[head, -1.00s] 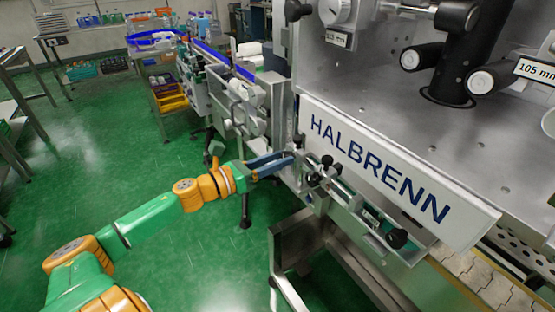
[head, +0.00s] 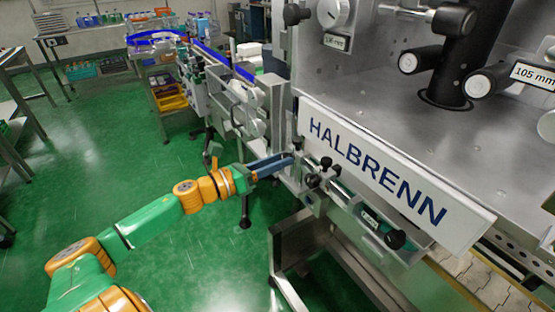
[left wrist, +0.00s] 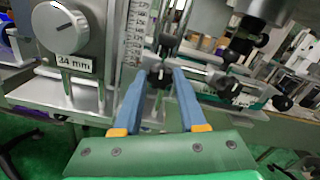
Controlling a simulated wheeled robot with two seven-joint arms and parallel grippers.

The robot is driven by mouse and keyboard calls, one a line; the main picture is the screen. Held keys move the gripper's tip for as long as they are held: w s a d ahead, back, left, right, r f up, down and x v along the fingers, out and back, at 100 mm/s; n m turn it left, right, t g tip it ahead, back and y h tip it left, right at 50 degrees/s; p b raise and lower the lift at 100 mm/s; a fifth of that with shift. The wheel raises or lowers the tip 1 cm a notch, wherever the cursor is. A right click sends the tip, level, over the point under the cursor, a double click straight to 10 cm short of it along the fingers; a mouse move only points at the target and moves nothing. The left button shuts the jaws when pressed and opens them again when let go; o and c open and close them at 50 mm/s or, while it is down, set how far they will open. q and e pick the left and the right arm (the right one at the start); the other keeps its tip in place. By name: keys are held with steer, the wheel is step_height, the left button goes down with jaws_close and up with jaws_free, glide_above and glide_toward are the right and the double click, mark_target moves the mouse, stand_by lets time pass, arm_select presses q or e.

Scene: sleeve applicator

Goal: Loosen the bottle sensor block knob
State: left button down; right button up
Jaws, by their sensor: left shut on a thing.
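My left gripper (head: 290,158) reaches in from the left to the machine's front, at the left end of the white HALBRENN panel. In the left wrist view its two blue fingers (left wrist: 160,78) are closed around a small black knob (left wrist: 159,77), which I take to be the bottle sensor block knob. In the head view the fingers hide this knob. The sensor block and its rail (head: 345,200) lie just right of the fingertips, under the panel. My right gripper is not in view.
Other black knobs sit close by on the rail (head: 395,239). A grey dial marked 34 mm (left wrist: 60,27) and a vertical scale (left wrist: 134,35) stand left of the fingers in the wrist view. The HALBRENN panel (head: 390,175) overhangs the rail. Green floor (head: 130,190) is free at the left.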

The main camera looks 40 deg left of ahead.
arm_select(q)
steer(key=n, duration=0.1)
steer(key=n+p, duration=0.1)
steer(key=n, duration=0.1)
steer(key=shift+r+n, duration=0.2)
steer(key=shift+n, duration=0.1)
steer(key=shift+s+f+n+p, duration=0.2)
steer(key=shift+n+p, duration=1.1)
steer(key=shift+n, duration=2.45)
steer(key=shift+w+f+n+p, duration=0.2)
steer(key=shift+n+p, duration=1.1)
steer(key=shift+n, duration=2.5)
steer(key=shift+s+f+n+p, duration=0.1)
steer(key=shift+f+n+p, duration=0.2)
steer(key=shift+n+p, duration=2.25)
steer(key=n+b, duration=0.2)
steer(key=shift+n, duration=0.4)
steer(key=c, duration=0.7)
jaws_free()
steer(key=shift+c, duration=0.2)
steer(key=shift+o, duration=1.4)
steer(key=shift+r, duration=0.15)
